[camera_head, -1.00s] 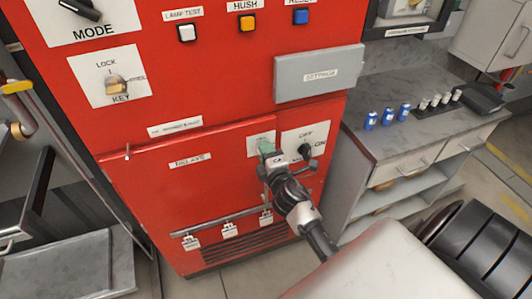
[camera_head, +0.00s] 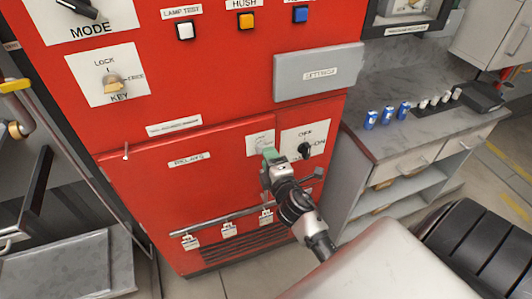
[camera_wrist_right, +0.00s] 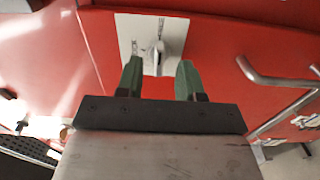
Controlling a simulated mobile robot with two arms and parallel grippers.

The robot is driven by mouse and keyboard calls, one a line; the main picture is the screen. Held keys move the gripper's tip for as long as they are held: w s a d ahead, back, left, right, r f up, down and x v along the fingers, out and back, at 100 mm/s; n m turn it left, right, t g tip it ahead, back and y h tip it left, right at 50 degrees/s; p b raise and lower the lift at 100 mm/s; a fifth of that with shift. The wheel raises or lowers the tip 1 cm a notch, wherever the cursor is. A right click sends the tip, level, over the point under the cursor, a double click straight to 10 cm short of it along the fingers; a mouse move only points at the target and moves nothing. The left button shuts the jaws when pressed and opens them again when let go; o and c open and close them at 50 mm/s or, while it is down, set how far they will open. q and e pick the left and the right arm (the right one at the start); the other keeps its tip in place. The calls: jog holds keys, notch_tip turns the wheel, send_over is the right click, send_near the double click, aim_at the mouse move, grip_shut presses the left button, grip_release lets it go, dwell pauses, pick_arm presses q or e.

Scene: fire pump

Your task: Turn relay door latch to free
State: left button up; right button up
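The relay door latch is a small metal lever (camera_wrist_right: 161,54) on a white label plate (camera_wrist_right: 140,30) in the right wrist view. In the head view its plate (camera_head: 260,140) sits on the red relay door (camera_head: 180,190), and the lever is hard to make out behind my gripper. My right gripper (camera_wrist_right: 159,80) has two green fingers, parted and empty. The lever lies ahead, lined up with the gap between them. In the head view my right gripper (camera_head: 268,156) is just in front of the plate's lower part. My left gripper is not in view.
A black rotary switch (camera_head: 305,150) is right of the plate. A metal bar (camera_head: 215,220) with hanging tags (camera_head: 229,230) runs below. A grey settings cover (camera_head: 318,73) is above. A counter (camera_head: 425,125) with blue cans (camera_head: 387,116) stands at right.

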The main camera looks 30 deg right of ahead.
jog(key=b+v, duration=0.1)
jog(key=v, duration=0.6)
jog(key=shift+s, duration=0.4)
jog(key=shift+a, duration=0.1)
jog(key=s+a+f+m+g+y, duration=0.1)
jog(key=s+a+f+m+g, duration=0.15)
jog(key=f, duration=0.85)
jog(key=s+a+f+m+g+y, duration=0.1)
jog(key=s+f+m+g, duration=0.2)
jog(key=f, duration=0.8)
jog(key=s+a+f+m+g+y, duration=0.1)
jog(key=s+a+f+g+y, duration=0.2)
jog(key=f, duration=0.8)
jog(key=s+f+m+g, duration=0.3)
jog(key=s+f, duration=0.4)
jog(key=s, duration=0.6)
jog(key=s+f+m+g, duration=0.3)
jog(key=s+f+g, duration=0.2)
jog(key=s, duration=0.8)
notch_tip(320, 180, down, 3)
jog(key=shift+r+h, duration=0.1)
jog(key=shift+h, duration=0.2)
jog(key=shift+s+a, duration=0.1)
jog(key=shift+a, duration=0.05)
